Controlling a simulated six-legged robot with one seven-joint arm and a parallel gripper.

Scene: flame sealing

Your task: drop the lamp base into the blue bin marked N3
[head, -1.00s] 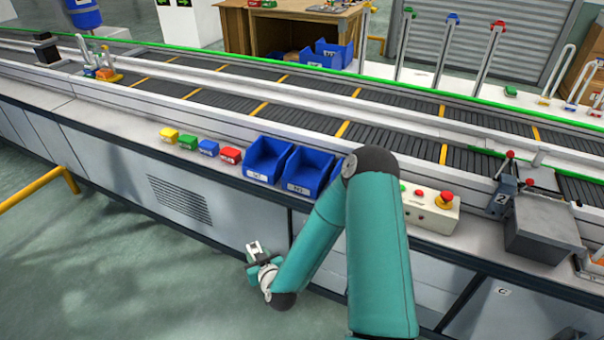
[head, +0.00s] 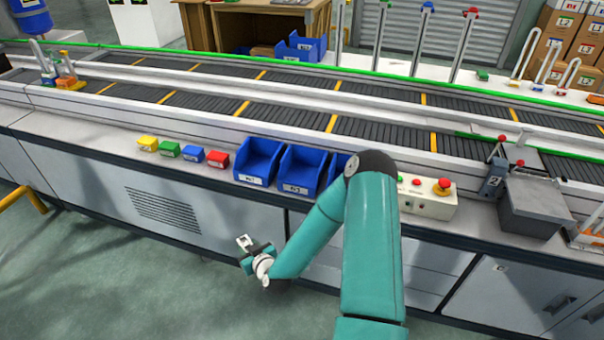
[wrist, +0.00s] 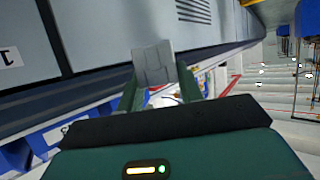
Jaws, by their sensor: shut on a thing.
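My gripper (head: 245,246) hangs in front of the bench, low and below the blue bins. It is shut on a small pale grey block, the lamp base (wrist: 153,62), which shows between the two fingers in the wrist view. Three blue bins stand side by side on the bench ledge: a left one (head: 258,160), a middle one (head: 302,170) and a right one (head: 337,168). The right bin is mostly hidden behind my arm, and its label does not show. The labels on the other two are too small to read surely.
Small yellow (head: 148,144), green (head: 168,150), blue (head: 191,155) and red (head: 217,160) blocks line the ledge left of the bins. A button box (head: 428,196) stands right of my arm. A conveyor (head: 300,117) runs behind. The floor in front is clear.

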